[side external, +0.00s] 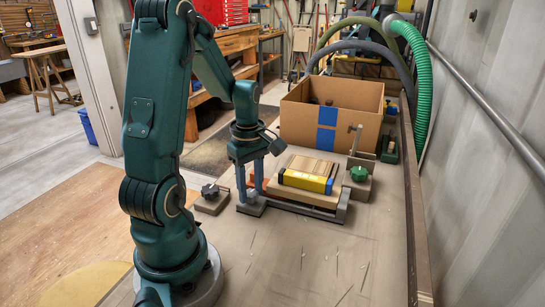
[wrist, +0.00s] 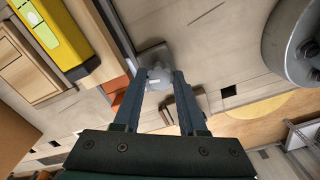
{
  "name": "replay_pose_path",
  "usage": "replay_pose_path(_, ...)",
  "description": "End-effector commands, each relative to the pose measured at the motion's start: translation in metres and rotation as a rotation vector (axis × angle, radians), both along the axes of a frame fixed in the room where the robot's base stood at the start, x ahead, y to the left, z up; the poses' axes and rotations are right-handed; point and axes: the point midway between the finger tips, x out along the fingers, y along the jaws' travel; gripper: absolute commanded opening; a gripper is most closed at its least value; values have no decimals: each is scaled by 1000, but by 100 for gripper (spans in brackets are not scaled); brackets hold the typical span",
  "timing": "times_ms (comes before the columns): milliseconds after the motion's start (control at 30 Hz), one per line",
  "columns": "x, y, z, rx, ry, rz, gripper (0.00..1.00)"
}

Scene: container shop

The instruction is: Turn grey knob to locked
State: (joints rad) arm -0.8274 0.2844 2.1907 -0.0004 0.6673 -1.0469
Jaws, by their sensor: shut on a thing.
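The grey knob (wrist: 160,76) sits between my fingertips in the wrist view, on a squarish grey base with a small pale mark beside it. My gripper (wrist: 160,82) is shut on this knob, one finger on each side. In the side view, my gripper (side external: 249,196) points straight down at the grey base (side external: 250,210) at the left end of a grey fixture. There the fingers hide most of the knob. I cannot read any lock mark or tell the knob's angle.
A dark knob on a block (side external: 210,191) stands close on the left. A green knob (side external: 359,174) and a cardboard box (side external: 300,115) stand beyond. The front bench is clear.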

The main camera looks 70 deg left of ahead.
Motion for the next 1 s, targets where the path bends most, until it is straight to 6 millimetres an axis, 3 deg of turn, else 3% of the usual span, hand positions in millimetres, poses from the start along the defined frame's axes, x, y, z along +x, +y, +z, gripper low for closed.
replay_pose_path(1000,-1,1,1,3,-1,-959,0)
